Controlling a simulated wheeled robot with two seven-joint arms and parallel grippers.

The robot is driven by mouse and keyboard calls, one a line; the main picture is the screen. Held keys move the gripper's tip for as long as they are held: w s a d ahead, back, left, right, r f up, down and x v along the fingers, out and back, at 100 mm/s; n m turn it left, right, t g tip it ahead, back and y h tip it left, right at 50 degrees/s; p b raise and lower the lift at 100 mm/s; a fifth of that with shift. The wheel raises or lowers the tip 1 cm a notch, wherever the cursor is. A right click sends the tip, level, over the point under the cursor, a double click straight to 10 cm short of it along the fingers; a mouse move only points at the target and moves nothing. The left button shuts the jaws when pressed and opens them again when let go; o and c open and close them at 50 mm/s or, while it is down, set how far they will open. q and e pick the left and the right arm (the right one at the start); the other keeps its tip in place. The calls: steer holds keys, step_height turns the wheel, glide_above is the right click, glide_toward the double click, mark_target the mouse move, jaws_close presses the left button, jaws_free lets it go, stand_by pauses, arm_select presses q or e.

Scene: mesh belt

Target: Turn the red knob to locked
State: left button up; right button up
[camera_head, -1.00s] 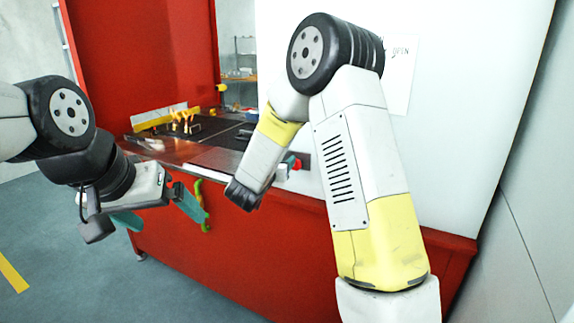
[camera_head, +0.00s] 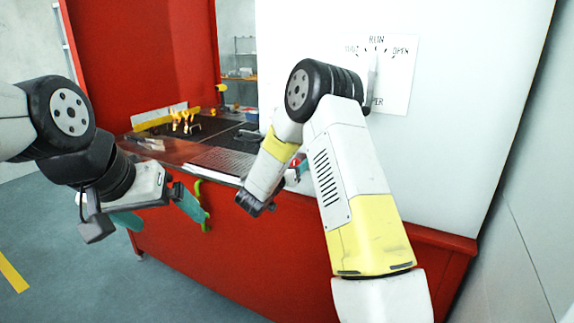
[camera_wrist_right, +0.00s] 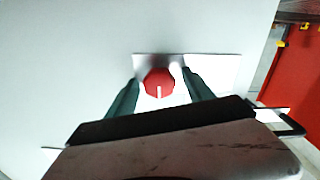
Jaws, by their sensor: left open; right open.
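The red knob (camera_wrist_right: 159,82) shows in the right wrist view, with a white mark on it pointing toward the bottom of the picture. It sits in front of a pale plate (camera_wrist_right: 215,67). My right gripper (camera_wrist_right: 160,76) is open, with one teal finger on each side of the knob; I cannot tell whether they touch it. In the head view my right arm hides most of this area, and only a small red patch shows beside it. My left gripper (camera_head: 172,220) is open and empty in front of the red cabinet.
A white sign (camera_head: 400,60) with a dial, a grey pointer and lettering including "OPEN" is on the white wall. The red cabinet (camera_head: 260,265) carries a dark worktop (camera_head: 205,145) with small yellow parts. A green curved handle (camera_head: 202,205) is near my left gripper. Floor at left is clear.

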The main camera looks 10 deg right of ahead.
jaws_close()
steer(key=shift+m, duration=0.3)
steer(key=m, duration=0.9)
steer(key=shift+s+d, duration=0.1)
steer(key=m, duration=0.4)
steer(key=shift+f, duration=0.1)
steer(key=shift+d+f+m, duration=0.1)
steer(key=shift+m, duration=2)
